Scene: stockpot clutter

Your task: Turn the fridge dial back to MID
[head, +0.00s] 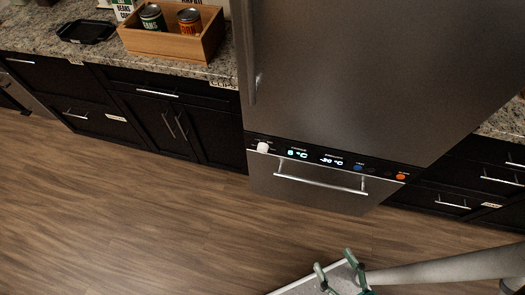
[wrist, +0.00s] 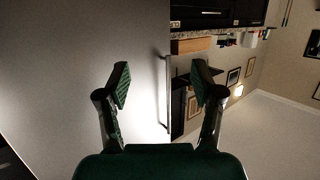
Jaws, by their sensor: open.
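The fridge (head: 360,70) is a tall stainless-steel unit in the middle of the head view, with a dark control strip across its lower part. A small white dial (head: 263,147) sits at the left end of that strip; its pointer and markings are too small to read. My gripper (head: 333,266) is at the bottom of the head view, over the floor in front of the fridge and well apart from the dial. In the wrist view my gripper (wrist: 160,85) is open with nothing between its fingers. The dial is not in the wrist view.
Beside the dial are two lit displays (head: 298,154), a blue button (head: 357,168) and an orange button (head: 400,177). A drawer handle (head: 320,185) sticks out below. A wooden crate with cans (head: 175,45) and a black tray (head: 86,31) stand on the left counter. The wooden floor (head: 130,220) is clear.

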